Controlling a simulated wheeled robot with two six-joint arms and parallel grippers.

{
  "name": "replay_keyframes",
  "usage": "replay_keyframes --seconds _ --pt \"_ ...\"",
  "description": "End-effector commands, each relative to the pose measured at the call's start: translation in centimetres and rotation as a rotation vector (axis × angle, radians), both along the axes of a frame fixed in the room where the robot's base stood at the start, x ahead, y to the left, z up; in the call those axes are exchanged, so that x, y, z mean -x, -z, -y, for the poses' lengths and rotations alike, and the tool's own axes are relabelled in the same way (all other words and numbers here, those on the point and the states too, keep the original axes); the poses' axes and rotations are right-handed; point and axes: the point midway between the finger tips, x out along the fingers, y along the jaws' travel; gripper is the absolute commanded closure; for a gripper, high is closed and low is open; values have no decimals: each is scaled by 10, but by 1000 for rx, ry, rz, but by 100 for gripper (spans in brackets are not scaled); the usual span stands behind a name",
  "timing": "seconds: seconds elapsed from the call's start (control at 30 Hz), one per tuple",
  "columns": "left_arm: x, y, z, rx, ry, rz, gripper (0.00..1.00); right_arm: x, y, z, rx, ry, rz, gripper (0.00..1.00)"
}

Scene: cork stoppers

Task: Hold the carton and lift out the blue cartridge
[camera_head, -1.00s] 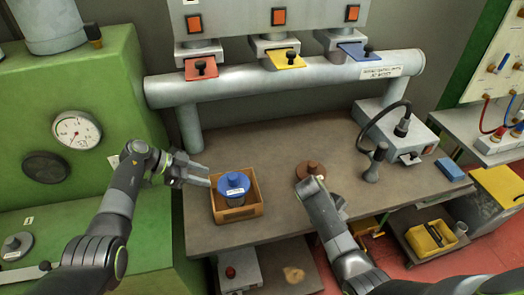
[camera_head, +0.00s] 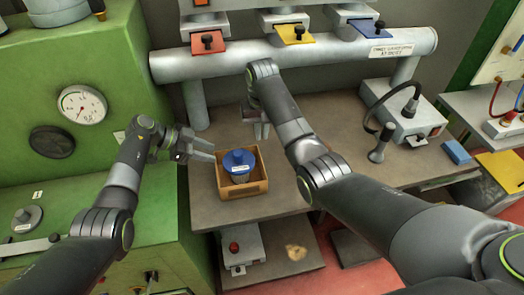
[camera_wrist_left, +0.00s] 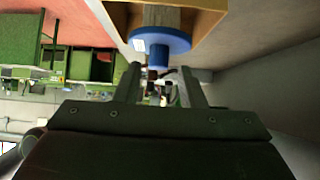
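The open-topped brown carton (camera_head: 258,188) stands on the workbench, with the blue-capped cartridge (camera_head: 239,160) upright inside it. In the left wrist view the carton (camera_wrist_left: 215,18) and the blue cap (camera_wrist_left: 160,47) show at the top, beyond the fingers. My left gripper (camera_head: 206,150) is open and empty, just left of the carton and apart from it. Its two spread fingers also show in the left wrist view (camera_wrist_left: 162,88). My right gripper (camera_head: 257,130) hangs fingers down just behind and right of the carton; its fingers look apart with nothing between them.
A thick grey pipe (camera_head: 225,62) runs behind, with red (camera_head: 208,43), yellow (camera_head: 296,34) and blue (camera_head: 371,29) plates above it. My right arm crosses the bench right of the carton. A grey box (camera_head: 402,112) with a cable stands at the right.

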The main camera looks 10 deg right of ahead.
Motion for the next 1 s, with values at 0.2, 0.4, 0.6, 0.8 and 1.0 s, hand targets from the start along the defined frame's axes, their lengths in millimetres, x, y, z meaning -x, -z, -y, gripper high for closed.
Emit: replay_keyframes --seconds 0.2,0.4,0.6,0.8,1.0 --pt "0 0 0 0 0 0 64 2 43 0 2 -1 -6 91" --pt "0 0 0 0 0 0 64 2 82 0 2 -2 -6 91" --pt "0 0 0 0 0 0 64 1 114 0 2 -2 -3 91" --pt "0 0 0 0 0 0 64 1 137 0 2 -2 -3 91" --pt "0 0 0 0 0 0 64 0 151 0 2 -2 -2 91"
